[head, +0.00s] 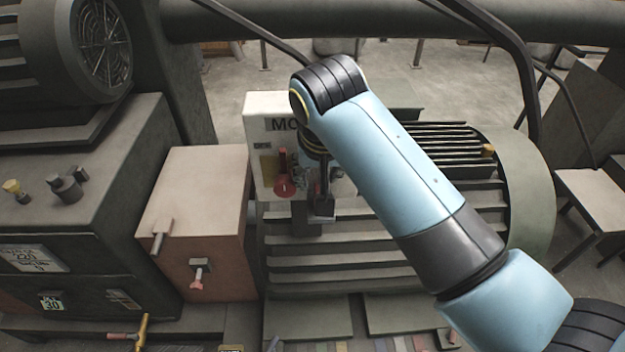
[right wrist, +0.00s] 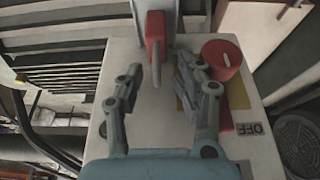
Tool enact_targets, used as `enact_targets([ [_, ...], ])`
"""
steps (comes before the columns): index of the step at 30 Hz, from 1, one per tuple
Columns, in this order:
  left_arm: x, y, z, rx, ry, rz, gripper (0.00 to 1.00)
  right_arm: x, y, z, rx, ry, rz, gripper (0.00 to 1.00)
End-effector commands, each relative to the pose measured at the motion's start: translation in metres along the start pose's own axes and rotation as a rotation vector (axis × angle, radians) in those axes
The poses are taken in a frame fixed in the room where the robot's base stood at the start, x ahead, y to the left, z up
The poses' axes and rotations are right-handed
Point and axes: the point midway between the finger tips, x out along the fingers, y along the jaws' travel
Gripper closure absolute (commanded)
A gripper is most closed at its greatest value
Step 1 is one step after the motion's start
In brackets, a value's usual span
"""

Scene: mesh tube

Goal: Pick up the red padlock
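The red padlock (right wrist: 155,32) shows in the right wrist view at the top centre, against a grey upright part. Its grey shackle (right wrist: 156,75) points down in the picture. My right gripper (right wrist: 160,70) is open, one finger on each side of the shackle, with clear gaps and nothing held. In the head view my right gripper (head: 322,205) is in front of the white control box (head: 262,110), and I cannot make out the padlock there. My left gripper is not in view.
A red rotary switch (right wrist: 222,58) sits close beside the right-hand finger in the wrist view. In the head view, a ribbed green motor housing (head: 345,255) lies below the box. A brown-and-beige box (head: 195,190) stands left, beside dark machinery (head: 85,200).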

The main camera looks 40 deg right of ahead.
Motion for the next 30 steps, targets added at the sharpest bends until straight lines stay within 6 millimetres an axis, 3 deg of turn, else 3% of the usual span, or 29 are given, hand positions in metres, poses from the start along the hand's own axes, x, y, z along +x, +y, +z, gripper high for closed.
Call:
enact_targets([
  [3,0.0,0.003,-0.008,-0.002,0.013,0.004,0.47,0.001,0.002,-0.001,0.0,0.005,0.005,0.66],
  [6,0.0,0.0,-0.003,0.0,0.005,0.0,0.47,0.001,0.002,-0.001,0.0,0.005,0.005,0.67],
  [14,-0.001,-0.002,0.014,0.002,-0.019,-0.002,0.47,0.001,0.001,-0.001,0.0,0.004,0.004,1.0],
  [30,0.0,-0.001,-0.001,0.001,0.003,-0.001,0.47,0.0,0.001,-0.002,0.0,0.005,0.003,1.0],
])
